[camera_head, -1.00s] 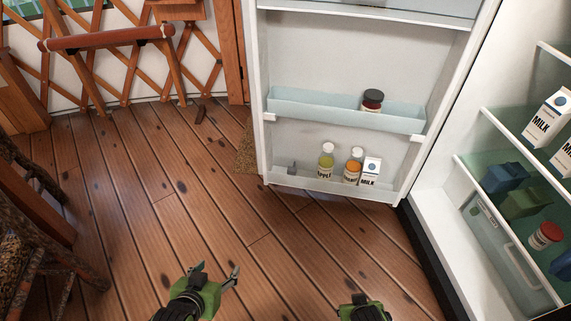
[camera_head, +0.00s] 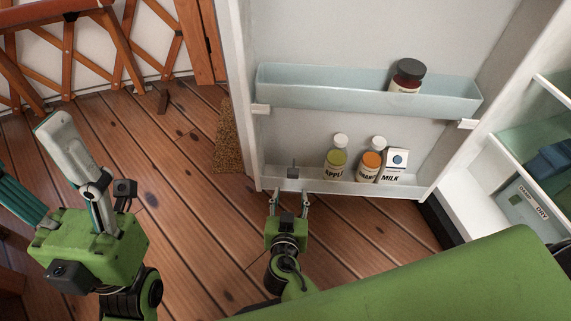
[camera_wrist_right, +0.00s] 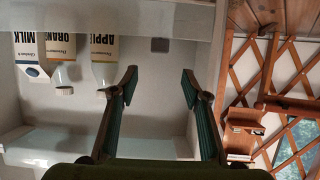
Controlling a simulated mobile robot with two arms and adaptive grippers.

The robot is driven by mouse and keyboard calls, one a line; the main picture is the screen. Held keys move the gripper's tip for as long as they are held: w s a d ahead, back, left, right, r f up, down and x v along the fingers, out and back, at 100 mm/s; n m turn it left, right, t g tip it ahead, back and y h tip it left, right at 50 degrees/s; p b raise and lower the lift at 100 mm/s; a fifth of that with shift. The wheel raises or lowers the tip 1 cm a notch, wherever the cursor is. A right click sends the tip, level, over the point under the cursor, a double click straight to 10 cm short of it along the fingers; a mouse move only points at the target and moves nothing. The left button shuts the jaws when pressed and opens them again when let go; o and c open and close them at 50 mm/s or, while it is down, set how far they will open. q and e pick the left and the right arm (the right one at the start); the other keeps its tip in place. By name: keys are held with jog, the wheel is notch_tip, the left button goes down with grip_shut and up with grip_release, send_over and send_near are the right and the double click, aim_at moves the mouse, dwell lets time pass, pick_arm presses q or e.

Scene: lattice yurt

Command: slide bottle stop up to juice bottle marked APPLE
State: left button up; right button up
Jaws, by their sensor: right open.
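The bottle stop (camera_head: 292,171) is a small grey piece at the left of the fridge door's lower shelf. It also shows in the right wrist view (camera_wrist_right: 160,45). The APPLE bottle (camera_head: 336,158), yellow-green with a white cap, stands to its right with a gap between; its label shows upside down in the right wrist view (camera_wrist_right: 103,50). My right gripper (camera_head: 290,198) is open and empty just in front of the shelf, in line with the stop and apart from it. My left gripper (camera_head: 48,178) is open and empty above the floor at the left.
Right of the APPLE bottle stand an orange juice bottle (camera_head: 371,160) and a MILK carton (camera_head: 395,165). The lower door shelf (camera_head: 410,190) has a low front rim. The upper door shelf (camera_head: 340,92) holds a dark-lidded jar (camera_head: 406,78). Fridge shelves are at right.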

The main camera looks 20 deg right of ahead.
aim_at(294, 172)
jog(key=b+x, duration=0.3)
jog(key=x, duration=1)
jog(key=shift+w+d, duration=0.1)
jog(key=shift+w, duration=0.15)
jog(key=shift+d, duration=0.1)
grip_shut()
